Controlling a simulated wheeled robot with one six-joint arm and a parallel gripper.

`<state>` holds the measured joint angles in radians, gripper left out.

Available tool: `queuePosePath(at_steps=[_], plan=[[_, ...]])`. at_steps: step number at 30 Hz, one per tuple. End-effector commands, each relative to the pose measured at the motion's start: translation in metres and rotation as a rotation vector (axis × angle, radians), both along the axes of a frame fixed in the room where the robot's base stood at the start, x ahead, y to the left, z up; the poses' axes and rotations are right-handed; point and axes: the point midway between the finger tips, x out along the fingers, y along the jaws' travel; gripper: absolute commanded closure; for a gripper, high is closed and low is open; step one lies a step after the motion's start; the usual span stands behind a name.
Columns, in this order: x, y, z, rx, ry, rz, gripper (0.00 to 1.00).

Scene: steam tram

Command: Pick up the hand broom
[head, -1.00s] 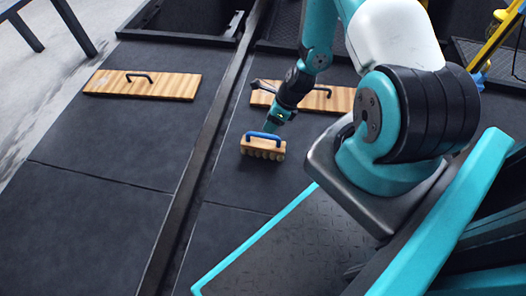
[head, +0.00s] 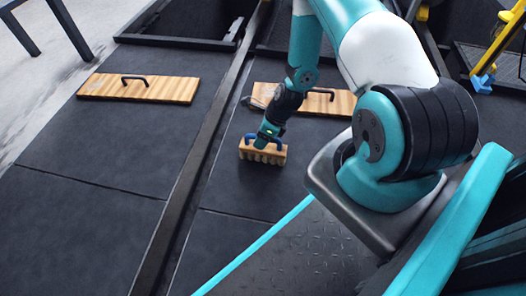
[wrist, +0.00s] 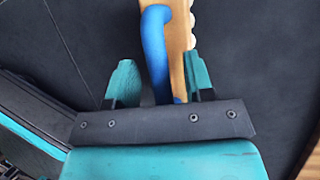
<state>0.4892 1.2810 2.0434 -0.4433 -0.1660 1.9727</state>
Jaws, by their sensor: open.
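The hand broom (head: 263,157) is a short wooden block with a row of pale bristle tufts and a blue arched handle. It rests on the dark floor in the head view. My gripper (head: 267,138) is right at its handle and hides part of it. In the wrist view, my gripper (wrist: 160,75) is open, with one teal finger on each side of the blue handle (wrist: 155,45). The handle lies between the fingers, with a gap on the left; the right finger overlaps the wooden block (wrist: 178,35) in the picture.
Two wooden boards with dark handles lie on the floor, one at left (head: 140,88) and one behind my arm (head: 338,103). A dark rail (head: 190,170) runs along the floor left of the broom. A yellow and blue object (head: 487,70) stands at far right.

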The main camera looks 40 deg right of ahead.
Motion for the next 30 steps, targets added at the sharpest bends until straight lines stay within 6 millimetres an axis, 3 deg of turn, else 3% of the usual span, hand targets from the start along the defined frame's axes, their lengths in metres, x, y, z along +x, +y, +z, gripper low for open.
queuePosePath(at_steps=[23, 30], plan=[[-0.0002, -0.0002, -0.0045, 0.0, 0.0, 0.0, 0.52], [-0.0002, -0.0003, -0.0046, 0.0, 0.0, 0.0, 1.0]])
